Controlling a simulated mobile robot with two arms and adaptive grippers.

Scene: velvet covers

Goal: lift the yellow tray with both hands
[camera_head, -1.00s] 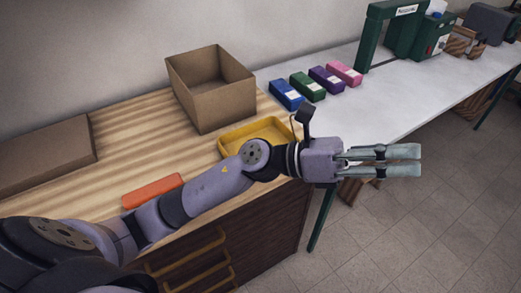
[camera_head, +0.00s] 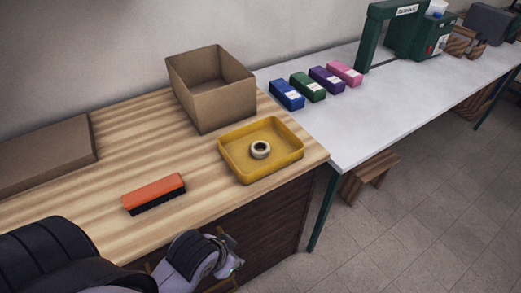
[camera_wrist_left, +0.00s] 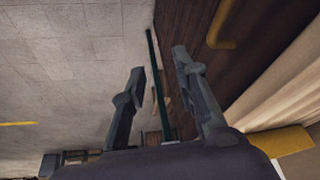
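The yellow tray (camera_head: 284,163) lies flat near the right end of the wooden bench in the head view. A pale ring-shaped roll (camera_head: 260,149) lies inside it. Part of my left arm (camera_head: 190,258) shows at the bottom of the head view, in front of the bench and apart from the tray. Its fingers are not clear there. In the left wrist view my left gripper (camera_wrist_left: 158,62) has its two fingers apart with nothing between them. A yellow patch (camera_wrist_left: 280,140) at the lower right there may be the tray. My right gripper is not in view.
An open cardboard box (camera_head: 217,105) stands behind the tray. An orange brush (camera_head: 153,191) lies left of it on the wooden bench (camera_head: 110,170). Small coloured boxes (camera_head: 308,88) stand on the white table (camera_head: 350,125). A wooden stool (camera_head: 370,172) stands below.

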